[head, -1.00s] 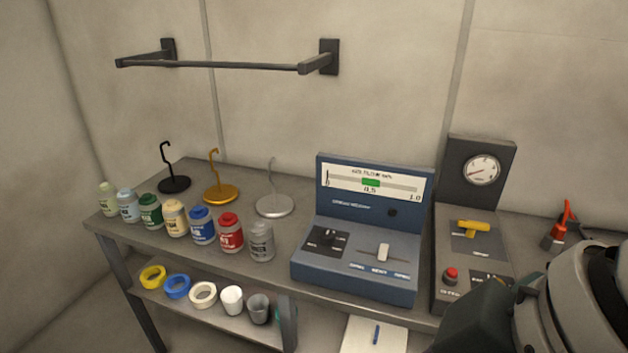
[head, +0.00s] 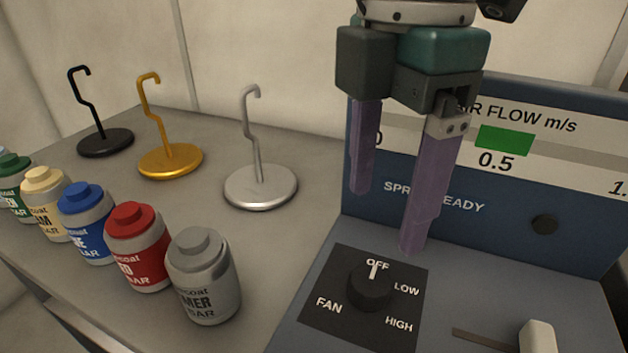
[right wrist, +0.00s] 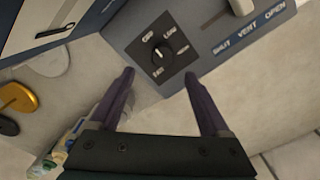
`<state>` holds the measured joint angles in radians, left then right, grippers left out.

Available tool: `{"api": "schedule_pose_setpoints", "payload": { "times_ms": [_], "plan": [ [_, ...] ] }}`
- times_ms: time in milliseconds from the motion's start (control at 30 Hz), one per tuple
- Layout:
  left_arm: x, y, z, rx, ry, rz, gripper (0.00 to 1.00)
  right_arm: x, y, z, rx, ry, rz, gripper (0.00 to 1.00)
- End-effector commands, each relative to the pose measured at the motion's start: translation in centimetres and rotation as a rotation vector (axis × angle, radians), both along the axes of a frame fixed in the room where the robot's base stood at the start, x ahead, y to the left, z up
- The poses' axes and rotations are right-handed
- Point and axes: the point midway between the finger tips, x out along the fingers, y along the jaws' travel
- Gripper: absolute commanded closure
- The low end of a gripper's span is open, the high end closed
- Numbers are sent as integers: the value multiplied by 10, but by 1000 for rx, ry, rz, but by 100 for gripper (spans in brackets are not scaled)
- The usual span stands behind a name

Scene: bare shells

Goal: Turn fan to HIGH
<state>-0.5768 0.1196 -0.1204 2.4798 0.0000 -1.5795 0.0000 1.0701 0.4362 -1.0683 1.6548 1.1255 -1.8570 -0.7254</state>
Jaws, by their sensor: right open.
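The fan knob (head: 371,286) is a round black dial on a black plate marked OFF, LOW, HIGH and FAN. Its white pointer is at OFF. The knob also shows in the right wrist view (right wrist: 161,55), ahead of the fingers. My right gripper (head: 388,220) is open and empty, with two purple fingers pointing down above and behind the knob, apart from it. It also shows in the right wrist view (right wrist: 158,85), one finger to each side below the knob plate. My left gripper is not in view.
The blue console has an air-flow display (head: 505,140) with a green bar, and a white slider (head: 537,338) right of the knob. Several capped jars, including a grey one (head: 203,276), stand left. Silver (head: 261,187), gold (head: 170,161) and black hook stands are behind them.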

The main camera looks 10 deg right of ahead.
Motion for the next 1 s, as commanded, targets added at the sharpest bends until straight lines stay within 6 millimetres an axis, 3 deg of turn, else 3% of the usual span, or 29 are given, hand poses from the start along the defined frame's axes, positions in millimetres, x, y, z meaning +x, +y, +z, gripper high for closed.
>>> {"api": "schedule_pose_setpoints", "payload": {
  "times_ms": [300, 500, 867, 1000],
  "plan": [
    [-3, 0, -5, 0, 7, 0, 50, -1, 0, -58, 0, 3, -2, 19],
    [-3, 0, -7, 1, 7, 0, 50, -1, 0, -84, 1, 0, -1, 19],
    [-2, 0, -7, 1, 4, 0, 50, 0, 0, -91, 1, -1, 0, 19],
    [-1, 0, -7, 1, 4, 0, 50, 0, 0, -91, 1, -1, 0, 34]
  ]
}}
